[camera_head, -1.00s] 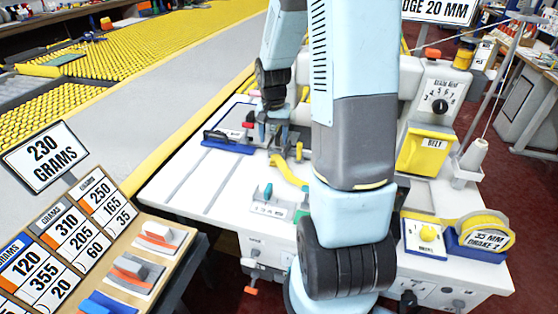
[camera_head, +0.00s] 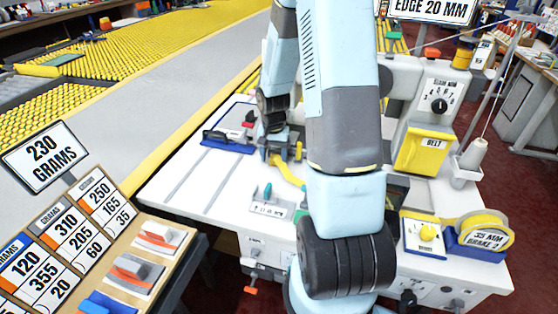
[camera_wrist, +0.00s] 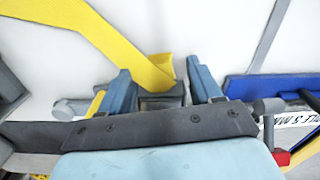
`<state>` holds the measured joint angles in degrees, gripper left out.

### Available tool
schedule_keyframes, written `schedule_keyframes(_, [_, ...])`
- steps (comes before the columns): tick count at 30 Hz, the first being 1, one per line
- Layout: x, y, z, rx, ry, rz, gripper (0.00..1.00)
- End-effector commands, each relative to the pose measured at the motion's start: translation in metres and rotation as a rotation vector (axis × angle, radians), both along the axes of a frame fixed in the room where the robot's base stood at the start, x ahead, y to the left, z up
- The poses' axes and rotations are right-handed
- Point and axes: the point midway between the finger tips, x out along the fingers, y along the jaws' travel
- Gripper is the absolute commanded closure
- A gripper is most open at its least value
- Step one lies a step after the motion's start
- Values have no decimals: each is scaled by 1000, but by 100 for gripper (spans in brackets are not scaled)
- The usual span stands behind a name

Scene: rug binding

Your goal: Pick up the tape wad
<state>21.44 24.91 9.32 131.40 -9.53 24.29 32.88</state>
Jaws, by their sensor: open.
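A yellow strip (camera_wrist: 105,40) lies on the white table in the wrist view and ends in a folded yellow piece (camera_wrist: 155,73) near my fingertips. I cannot tell whether this fold is the tape wad; no separate wad shows clearly. The strip also shows in the head view (camera_head: 287,172), just below my gripper (camera_head: 280,153). In the wrist view my gripper (camera_wrist: 162,84) is open, its two blue-grey fingers apart on either side of a small dark grey block (camera_wrist: 162,101). Part of what lies between the fingers is hidden by the gripper's own body.
A blue-based tool (camera_head: 228,142) lies left of my gripper; its blue base (camera_wrist: 262,86) is close to the right finger in the wrist view. A small white labelled stand (camera_head: 267,204) is in front. A yellow box marked BELT (camera_head: 424,150) stands right.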

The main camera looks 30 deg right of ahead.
Motion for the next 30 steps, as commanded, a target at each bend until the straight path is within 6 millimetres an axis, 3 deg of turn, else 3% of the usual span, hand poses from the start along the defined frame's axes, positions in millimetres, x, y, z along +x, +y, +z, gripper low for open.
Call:
schedule_keyframes(7, [0,0,-1,0,0,0,36])
schedule_keyframes(25, [0,-1,-1,0,0,-1,94])
schedule_keyframes(30, [0,-1,-1,0,0,-1,96])
